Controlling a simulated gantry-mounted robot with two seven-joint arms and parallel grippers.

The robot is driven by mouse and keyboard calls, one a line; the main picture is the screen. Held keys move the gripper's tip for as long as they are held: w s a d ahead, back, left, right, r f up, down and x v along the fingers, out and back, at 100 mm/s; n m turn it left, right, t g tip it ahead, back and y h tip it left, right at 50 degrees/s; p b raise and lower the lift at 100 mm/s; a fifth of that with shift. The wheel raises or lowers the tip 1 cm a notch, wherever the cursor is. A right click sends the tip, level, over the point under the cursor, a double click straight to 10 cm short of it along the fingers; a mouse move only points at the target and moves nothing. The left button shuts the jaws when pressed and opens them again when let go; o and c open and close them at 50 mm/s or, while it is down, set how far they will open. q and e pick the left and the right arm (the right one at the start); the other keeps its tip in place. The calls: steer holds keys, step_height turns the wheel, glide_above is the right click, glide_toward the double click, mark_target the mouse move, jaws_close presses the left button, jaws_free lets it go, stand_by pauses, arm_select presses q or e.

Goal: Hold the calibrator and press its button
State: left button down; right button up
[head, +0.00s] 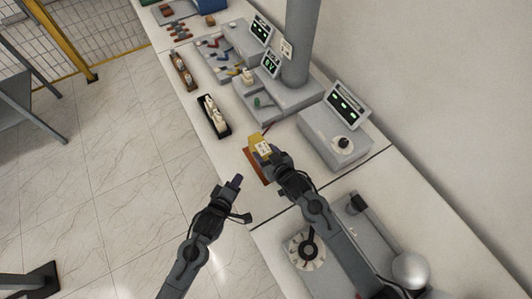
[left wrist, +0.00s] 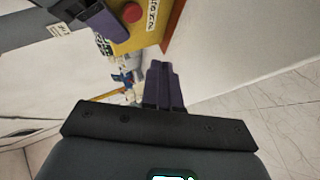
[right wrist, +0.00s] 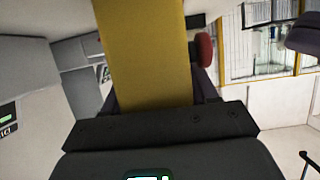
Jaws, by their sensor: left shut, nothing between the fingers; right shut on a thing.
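The yellow calibrator (head: 256,141) is in my right gripper (head: 270,156), above the bench near its front edge. It fills the right wrist view between the fingers as a yellow body (right wrist: 142,50). Its round red button (right wrist: 205,50) sticks out on the right side there. The left wrist view shows the calibrator (left wrist: 148,36) with its red button (left wrist: 132,12) and a white label facing me. My left gripper (head: 238,180) is shut and empty, below and left of the calibrator, apart from it. Its closed fingers (left wrist: 163,84) point toward the calibrator's side, not touching it.
A reddish-brown tray (head: 257,170) lies on the bench under the calibrator. A black tray with pale parts (head: 213,116) is farther back. A grey instrument with a screen (head: 333,137) stands right of my right gripper.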

arm_select(q)
steer(key=shift+w+d, duration=0.5)
steer(key=shift+d, duration=0.35)
steer(key=shift+w+d, duration=0.45)
steer(key=shift+d, duration=0.4)
steer(key=shift+w+d, duration=0.5)
steer(key=shift+d, duration=0.35)
arm_select(e)
steer(key=shift+f, duration=0.1)
arm_select(q)
steer(key=shift+d, duration=0.2)
steer(key=shift+w+d, duration=0.2)
steer(key=shift+d, duration=0.05)
arm_select(e)
steer(key=shift+a, duration=0.1)
arm_select(q)
steer(key=shift+s+a+r, duration=0.1)
steer(key=shift+s+a, duration=0.15)
steer(key=shift+a, duration=0.05)
stand_by(0.3)
steer(key=shift+s+a, duration=0.5)
steer(key=shift+a, duration=0.4)
steer(key=shift+s+a, duration=0.45)
steer(key=shift+a, duration=0.45)
steer(key=shift+s+a, duration=0.5)
steer(key=shift+a, duration=0.4)
